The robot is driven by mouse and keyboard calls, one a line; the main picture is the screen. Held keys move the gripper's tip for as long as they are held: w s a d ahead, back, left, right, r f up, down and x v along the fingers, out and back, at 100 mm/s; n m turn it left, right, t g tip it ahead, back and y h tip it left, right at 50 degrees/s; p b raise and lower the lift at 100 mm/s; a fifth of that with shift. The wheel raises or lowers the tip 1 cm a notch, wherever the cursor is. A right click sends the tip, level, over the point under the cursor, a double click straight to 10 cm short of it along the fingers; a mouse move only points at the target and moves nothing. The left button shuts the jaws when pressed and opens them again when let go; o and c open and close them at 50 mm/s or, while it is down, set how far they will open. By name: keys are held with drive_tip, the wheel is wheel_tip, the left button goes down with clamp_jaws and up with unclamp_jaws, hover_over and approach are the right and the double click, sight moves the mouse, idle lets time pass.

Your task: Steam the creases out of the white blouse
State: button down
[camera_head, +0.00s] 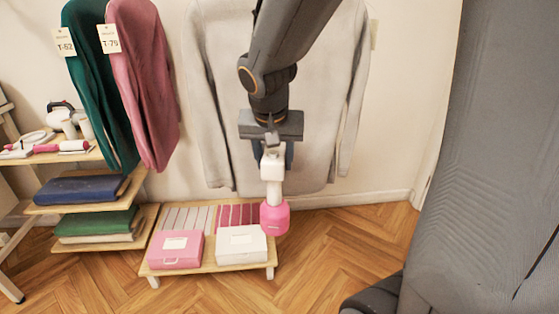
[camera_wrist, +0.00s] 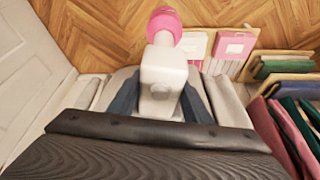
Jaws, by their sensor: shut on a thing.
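The white blouse (camera_head: 325,110), pale and greyish, hangs spread against the wall behind my arm in the head view. My arm covers its upper middle, and I cannot make out separate creases. My gripper (camera_head: 273,156) is in front of the blouse's lower part, shut on a white handheld steamer (camera_head: 273,186) with a pink end. The steamer hangs pink end down, near the blouse's hem. In the wrist view the steamer (camera_wrist: 163,82) sits between the dark fingers of my gripper (camera_wrist: 160,103), its pink end pointing away. I cannot tell whether it touches the blouse.
A low wooden stand (camera_head: 206,268) with a pink box (camera_head: 176,250) and a white box (camera_head: 240,246) stands below. Green (camera_head: 92,75) and pink (camera_head: 145,85) tagged garments hang left, above shelves of folded cloth. Open wood floor (camera_head: 345,240) lies to the right.

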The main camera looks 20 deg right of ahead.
drive_tip(key=shift+w+a+f+b, duration=0.3)
drive_tip(key=shift+a+b, duration=0.25)
drive_tip(key=shift+a, duration=0.3)
drive_tip(key=shift+w+a+f+b, duration=0.3)
drive_tip(key=shift+a+b, duration=0.2)
drive_tip(key=shift+a, duration=0.3)
drive_tip(key=shift+w+a+f+b, duration=0.3)
drive_tip(key=shift+a+b, duration=0.25)
drive_tip(key=shift+a, duration=0.3)
drive_tip(key=shift+s, duration=0.15)
idle(1.4)
drive_tip(key=s+a, duration=0.3)
drive_tip(key=s, duration=0.8)
drive_tip(key=shift+s+a, duration=0.15)
drive_tip(key=shift+a, duration=0.15)
idle(0.4)
drive_tip(key=shift+f, duration=0.1)
idle(1.0)
